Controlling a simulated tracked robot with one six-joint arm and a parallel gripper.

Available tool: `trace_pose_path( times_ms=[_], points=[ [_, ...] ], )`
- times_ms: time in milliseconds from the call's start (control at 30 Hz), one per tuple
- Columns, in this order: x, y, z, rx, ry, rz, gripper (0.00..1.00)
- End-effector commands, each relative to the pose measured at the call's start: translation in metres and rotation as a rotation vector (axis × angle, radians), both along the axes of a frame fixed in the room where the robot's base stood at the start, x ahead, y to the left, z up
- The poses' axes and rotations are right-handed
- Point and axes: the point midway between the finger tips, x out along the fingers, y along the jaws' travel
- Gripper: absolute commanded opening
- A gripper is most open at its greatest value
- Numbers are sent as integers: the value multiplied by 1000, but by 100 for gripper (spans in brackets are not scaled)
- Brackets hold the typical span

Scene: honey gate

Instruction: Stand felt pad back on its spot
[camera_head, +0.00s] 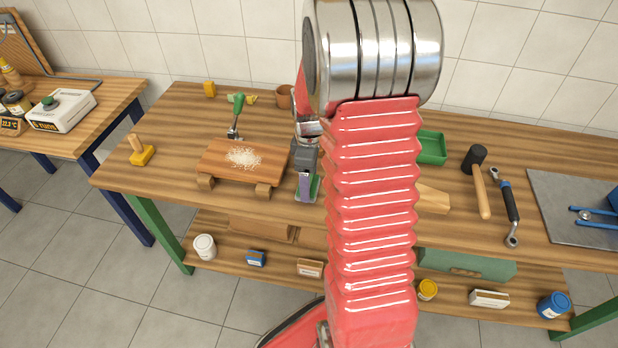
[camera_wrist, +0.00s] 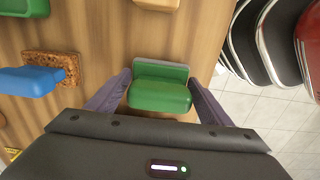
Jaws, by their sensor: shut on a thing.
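A green piece with a rounded block and a thin upright back, which seems to be the felt pad (camera_wrist: 160,92), sits between the fingers of my gripper (camera_wrist: 160,100) in the wrist view. My gripper is shut on it. In the head view my gripper (camera_head: 305,178) points down over the front part of the bench, just right of the wooden board, with a bit of green showing beside the fingers. I cannot tell whether the green piece touches the bench top. No marked spot for it can be made out.
A wooden board (camera_head: 215,158) with white grains stands left of my gripper. A green tray (camera_head: 432,147), mallet (camera_head: 475,160) and wrench (camera_head: 508,205) lie to the right. In the wrist view a blue-handled piece (camera_wrist: 28,80) is at left, and the bench edge runs at right.

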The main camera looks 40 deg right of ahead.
Motion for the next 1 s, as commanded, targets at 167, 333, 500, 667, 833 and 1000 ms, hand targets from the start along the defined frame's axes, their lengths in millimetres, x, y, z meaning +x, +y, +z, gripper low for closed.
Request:
trace_pose_path(
  times_ms=[167, 333, 500, 667, 833, 1000],
  points=[
    [0, 0, -3, 1, 1, 0, 41],
    [0, 0, -5, 1, 1, 0, 41],
    [0, 0, -8, 0, 1, 0, 41],
    [0, 0, -10, 1, 1, 0, 41],
    [0, 0, -9, 1, 1, 0, 78],
    [0, 0, -9, 1, 1, 0, 90]
  ],
)
